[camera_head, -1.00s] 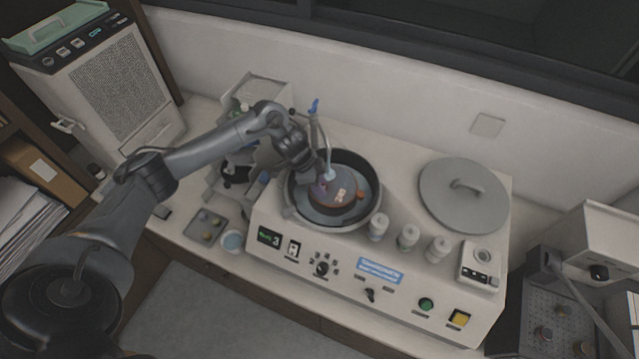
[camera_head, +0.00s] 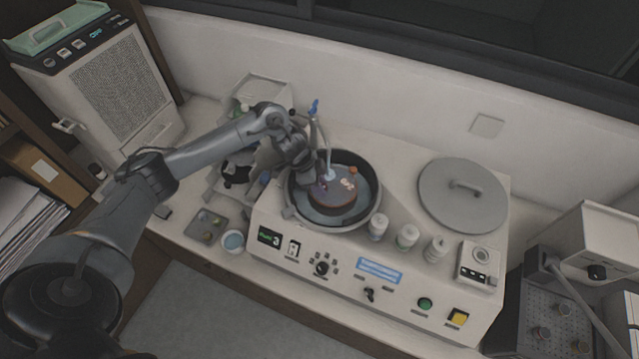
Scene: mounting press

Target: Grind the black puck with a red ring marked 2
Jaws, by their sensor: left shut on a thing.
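My left gripper (camera_head: 314,184) reaches down into the round bowl (camera_head: 291,207) of the grinding machine, at the left side of the wheel (camera_head: 334,199). It is shut on a small puck, low at the wheel's surface. The puck is mostly hidden by the fingers, and its ring colour and number cannot be read. Whether it touches the wheel cannot be told. The wheel is brownish, with a pale mark and an orange spot near its edge. A water spout (camera_head: 326,150) with a blue lever hangs over the bowl. My right gripper is not in view.
The machine's front panel (camera_head: 343,273) has a display, knobs, a green and a yellow button. Several white bottles (camera_head: 407,237) stand right of the bowl. A grey lid (camera_head: 462,196) lies at the right. A small tray (camera_head: 206,226) and a cup (camera_head: 233,242) sit left of the machine.

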